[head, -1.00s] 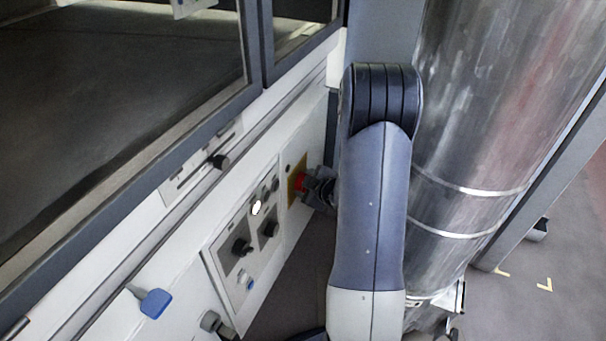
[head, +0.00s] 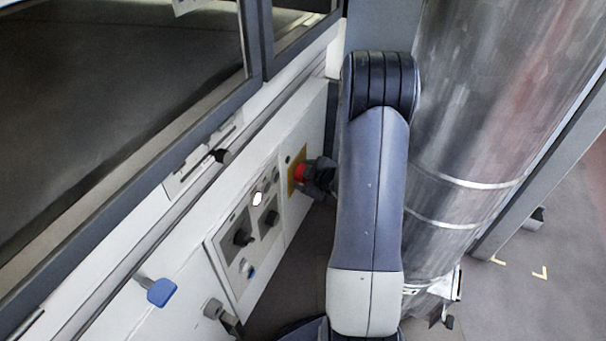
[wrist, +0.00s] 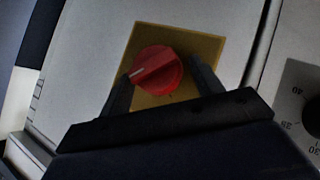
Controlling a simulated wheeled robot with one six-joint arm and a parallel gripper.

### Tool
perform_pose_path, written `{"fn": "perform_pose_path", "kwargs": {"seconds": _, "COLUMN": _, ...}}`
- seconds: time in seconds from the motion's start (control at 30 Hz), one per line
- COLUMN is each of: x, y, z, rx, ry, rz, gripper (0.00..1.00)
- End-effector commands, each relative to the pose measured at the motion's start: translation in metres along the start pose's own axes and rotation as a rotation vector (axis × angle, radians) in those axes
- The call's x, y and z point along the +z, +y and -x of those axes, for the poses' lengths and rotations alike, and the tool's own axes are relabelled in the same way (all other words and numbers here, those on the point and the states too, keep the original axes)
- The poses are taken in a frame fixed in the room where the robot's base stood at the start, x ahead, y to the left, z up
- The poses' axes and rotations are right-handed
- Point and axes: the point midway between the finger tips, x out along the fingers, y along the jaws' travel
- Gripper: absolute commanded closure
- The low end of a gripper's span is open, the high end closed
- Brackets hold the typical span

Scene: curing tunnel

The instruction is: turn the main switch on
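The main switch (wrist: 157,70) is a red rotary knob with a white mark on a yellow plate (wrist: 201,47), in the wrist view. Its white mark points to the left and slightly down. My gripper (wrist: 162,79) has one dark finger on each side of the knob. A gap shows at the right finger; whether the left finger touches the knob I cannot tell. In the head view the red knob (head: 300,172) shows at the far end of the white panel, with my gripper (head: 312,178) at it. My arm hides part of this area.
A control panel (head: 230,262) with black knobs and a lit white button (head: 259,198) sits left of the switch. A blue handle (head: 161,292) sticks out nearer. A large metal duct (head: 455,130) stands close to the right of my arm.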

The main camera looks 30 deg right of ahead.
Motion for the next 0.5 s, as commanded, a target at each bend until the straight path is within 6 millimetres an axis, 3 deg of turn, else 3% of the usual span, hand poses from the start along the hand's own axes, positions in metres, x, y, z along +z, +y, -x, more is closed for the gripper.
{"fn": "perform_pose_path", "kwargs": {"seconds": 0.23, "x": -0.001, "y": 0.002, "z": 0.015, "rx": 0.003, "ry": 0.000, "rz": 0.001, "gripper": 0.38}}
{"fn": "perform_pose_path", "kwargs": {"seconds": 0.5, "x": -0.002, "y": 0.003, "z": 0.070, "rx": 0.005, "ry": -0.002, "rz": 0.000, "gripper": 0.38}}
